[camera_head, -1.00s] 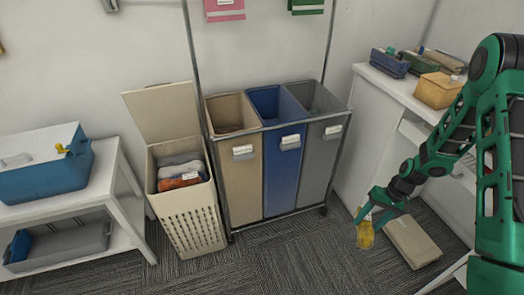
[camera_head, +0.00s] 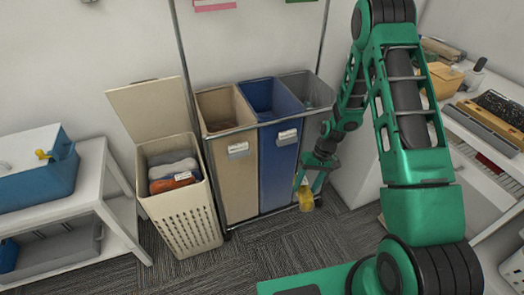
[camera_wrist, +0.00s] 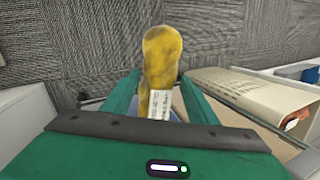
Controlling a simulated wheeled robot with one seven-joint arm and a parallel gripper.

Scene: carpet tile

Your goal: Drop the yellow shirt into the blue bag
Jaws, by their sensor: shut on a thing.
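My gripper (camera_head: 311,186) is shut on the yellow shirt (camera_head: 306,200), which hangs below the fingers in front of the grey bag (camera_head: 313,112). In the wrist view the yellow shirt (camera_wrist: 161,58) bulges out beyond the green fingers (camera_wrist: 160,95), with a white tag showing near the grip. The blue bag (camera_head: 279,165) is the middle of three in a metal-framed sorter, open at the top, with a white label on its front. The gripper is low, to the right of the blue bag's front and below its rim.
A tan bag (camera_head: 236,178) is left of the blue one. Further left stands a lidded hamper (camera_head: 183,222) with folded clothes. A white shelf (camera_head: 92,175) holds a blue cooler (camera_head: 35,175). A cluttered counter (camera_head: 470,130) is at right. Carpet in front is clear.

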